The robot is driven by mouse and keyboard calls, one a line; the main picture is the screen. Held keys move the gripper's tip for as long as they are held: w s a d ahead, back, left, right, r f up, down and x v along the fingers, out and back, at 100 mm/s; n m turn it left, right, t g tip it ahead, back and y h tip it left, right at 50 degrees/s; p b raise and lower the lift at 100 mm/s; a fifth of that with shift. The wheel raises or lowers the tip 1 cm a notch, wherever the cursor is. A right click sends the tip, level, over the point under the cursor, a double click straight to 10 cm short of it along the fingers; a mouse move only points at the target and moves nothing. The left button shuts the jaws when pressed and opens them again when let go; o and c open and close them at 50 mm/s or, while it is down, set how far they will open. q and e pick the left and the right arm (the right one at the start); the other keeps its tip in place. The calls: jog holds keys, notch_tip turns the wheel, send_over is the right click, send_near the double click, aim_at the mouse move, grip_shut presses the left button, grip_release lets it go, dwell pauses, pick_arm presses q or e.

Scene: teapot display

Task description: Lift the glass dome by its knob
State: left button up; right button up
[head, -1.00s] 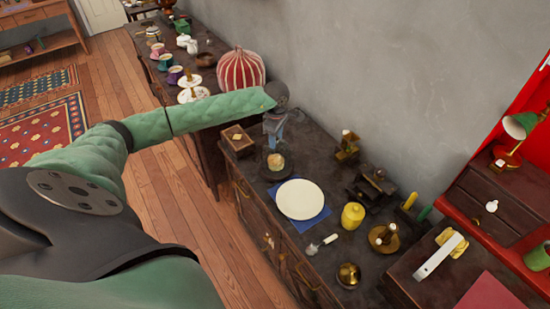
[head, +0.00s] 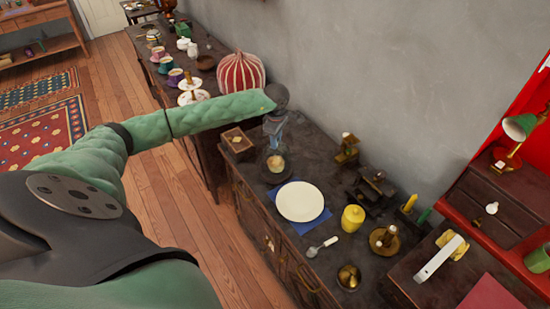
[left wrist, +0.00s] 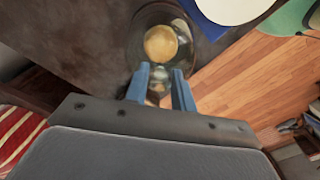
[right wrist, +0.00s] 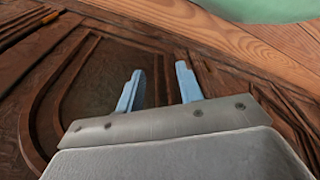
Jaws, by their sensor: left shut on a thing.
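The glass dome (left wrist: 136,45) is clear and hard to make out, over a round yellow item (left wrist: 160,43) on a dark round base. My right gripper (right wrist: 159,85) is open and empty, seen only in the right wrist view.
A white plate (head: 301,201) on a blue cloth is in front of the dome. A small wooden box (head: 237,140) stands to its left, and a red striped dome (head: 241,73) is behind. A yellow jar (head: 353,217) and brass pieces stand to the right.

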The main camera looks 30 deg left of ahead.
pick_arm(q)
jog(key=shift+r, duration=0.55)
jog(key=shift+r+p, duration=0.6)
jog(key=shift+r, duration=3.05)
